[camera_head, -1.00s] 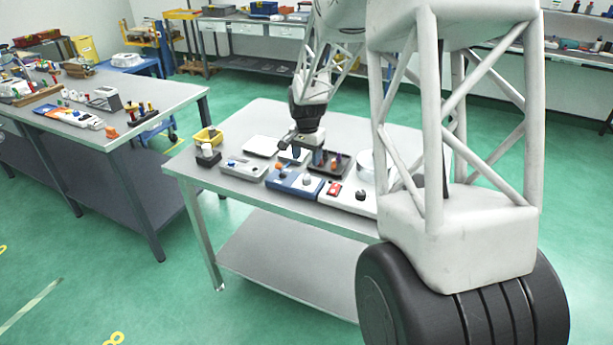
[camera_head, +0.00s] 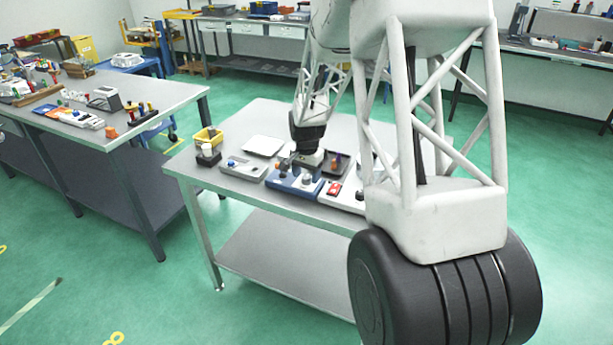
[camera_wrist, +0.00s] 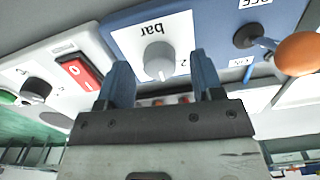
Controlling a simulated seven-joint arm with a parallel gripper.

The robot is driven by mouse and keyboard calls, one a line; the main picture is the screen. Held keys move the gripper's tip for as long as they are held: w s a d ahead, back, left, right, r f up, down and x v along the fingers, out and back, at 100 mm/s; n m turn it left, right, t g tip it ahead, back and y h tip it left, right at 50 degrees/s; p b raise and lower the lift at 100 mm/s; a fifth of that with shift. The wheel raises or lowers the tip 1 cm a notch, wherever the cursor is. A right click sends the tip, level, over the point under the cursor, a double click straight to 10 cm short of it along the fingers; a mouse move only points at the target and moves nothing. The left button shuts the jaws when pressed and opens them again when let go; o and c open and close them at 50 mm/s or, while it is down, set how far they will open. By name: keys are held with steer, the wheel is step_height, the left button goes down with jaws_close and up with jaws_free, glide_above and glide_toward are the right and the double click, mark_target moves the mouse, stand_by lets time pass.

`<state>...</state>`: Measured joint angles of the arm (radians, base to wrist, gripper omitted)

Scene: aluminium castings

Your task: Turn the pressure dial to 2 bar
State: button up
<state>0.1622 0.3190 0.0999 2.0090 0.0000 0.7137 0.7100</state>
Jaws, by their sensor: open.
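The pressure dial is a round grey knob (camera_wrist: 159,60) on a white plate marked "bar", on a blue panel (camera_wrist: 118,20). The lettering is upside down in the wrist view. My gripper (camera_wrist: 161,68) is open, with one blue finger on either side of the knob in that view. I cannot tell whether the fingers touch it, and the dial's pointer and most of its scale are not readable. In the head view the blue panel (camera_head: 283,184) lies on the front part of the table, with my gripper (camera_head: 293,164) low over it.
An orange ball-topped lever (camera_wrist: 297,54) stands on the blue panel. A white panel with a red rocker switch (camera_wrist: 78,71) and black knob (camera_wrist: 37,88) is beside it. A grey panel (camera_head: 242,168) and yellow bin (camera_head: 208,135) lie to the left in the head view.

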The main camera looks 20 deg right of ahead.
steer(key=shift+f, duration=0.4)
steer(key=c, duration=0.9)
steer(key=shift+n, duration=0.3)
steer(key=n, duration=0.4)
steer(key=shift+n, duration=0.4)
steer(key=n, duration=0.4)
steer(key=shift+n, duration=0.3)
